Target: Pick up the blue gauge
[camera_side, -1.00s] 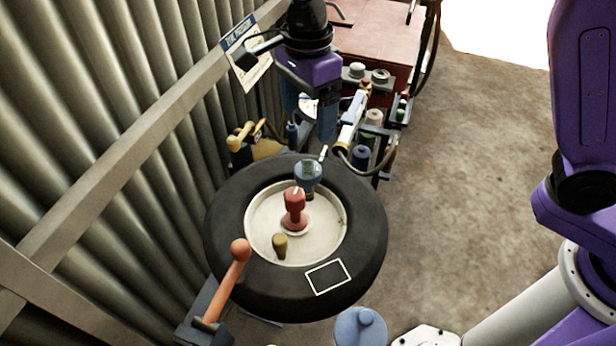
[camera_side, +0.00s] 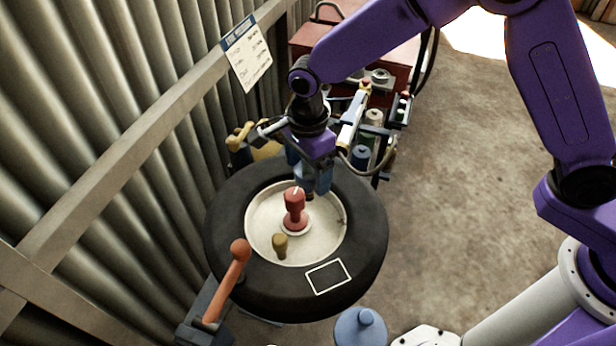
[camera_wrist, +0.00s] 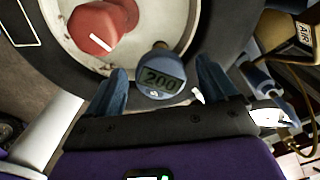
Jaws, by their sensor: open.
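The blue gauge (camera_wrist: 160,78) has a round head with a small display reading 200. In the wrist view it lies between the two blue fingers of my gripper (camera_wrist: 163,70), with a visible gap on each side. My gripper is open. In the side view my gripper (camera_side: 307,186) is low over the far side of the wheel and hides most or all of the gauge. I cannot tell whether the fingers touch the gauge.
The black tire (camera_side: 230,270) lies flat around a pale rim (camera_side: 262,225). A red knob (camera_side: 294,208) and a small brass piece (camera_side: 280,245) stand on the rim. An orange-handled lever (camera_side: 236,268) is at the left. A white outline (camera_side: 328,277) marks the tire's near side.

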